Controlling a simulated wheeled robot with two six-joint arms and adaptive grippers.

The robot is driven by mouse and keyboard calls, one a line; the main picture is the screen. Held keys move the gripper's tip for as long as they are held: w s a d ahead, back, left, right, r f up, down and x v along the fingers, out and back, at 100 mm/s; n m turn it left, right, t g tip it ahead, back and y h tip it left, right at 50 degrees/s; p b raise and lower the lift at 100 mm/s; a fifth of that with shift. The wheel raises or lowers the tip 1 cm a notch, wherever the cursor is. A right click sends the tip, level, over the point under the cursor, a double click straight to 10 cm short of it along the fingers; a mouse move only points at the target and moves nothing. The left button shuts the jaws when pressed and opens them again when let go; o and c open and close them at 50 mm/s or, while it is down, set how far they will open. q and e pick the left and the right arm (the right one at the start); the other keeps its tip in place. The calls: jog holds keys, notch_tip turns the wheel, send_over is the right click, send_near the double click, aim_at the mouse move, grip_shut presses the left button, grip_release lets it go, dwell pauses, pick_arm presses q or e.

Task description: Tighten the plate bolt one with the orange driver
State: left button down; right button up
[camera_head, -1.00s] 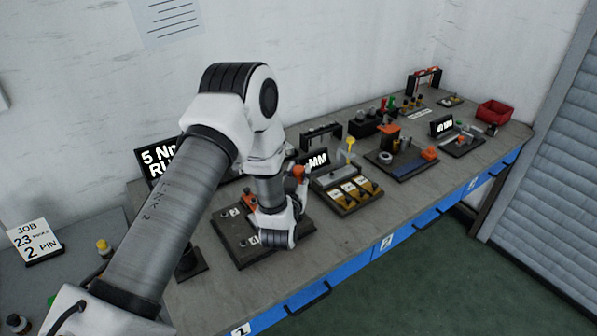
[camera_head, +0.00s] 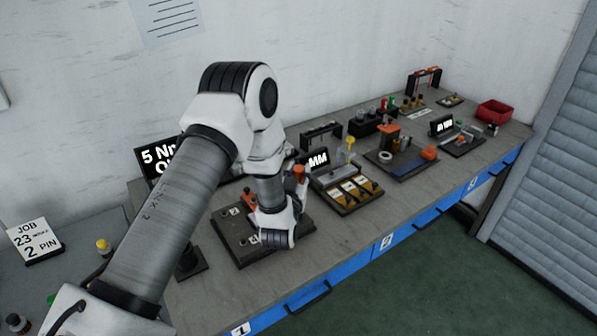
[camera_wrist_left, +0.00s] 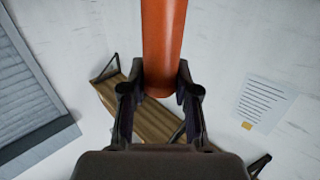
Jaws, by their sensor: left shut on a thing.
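My left gripper (camera_wrist_left: 160,92) is shut on the orange driver (camera_wrist_left: 164,45), whose orange handle runs up between the two fingers in the left wrist view. In the head view the orange driver (camera_head: 299,171) shows as a small orange end beside my left wrist, over the right part of a dark plate (camera_head: 226,247). The plate lies on the bench and carries small number labels. My arm covers part of the plate, so plate bolt one and the driver's tip cannot be made out. My right gripper is not in view.
To the right stand a block with yellow-tipped parts (camera_head: 352,195), other fixtures and a red bin (camera_head: 495,112). The bench's front strip is clear.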

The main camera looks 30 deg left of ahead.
pick_arm(q)
jog(key=shift+f, duration=0.15)
jog(key=shift+w+r+p, duration=0.1)
jog(key=shift+r+p, duration=0.5)
jog(key=shift+r, duration=0.1)
jog(key=shift+r+p, duration=1.1)
jog(key=shift+r, duration=0.8)
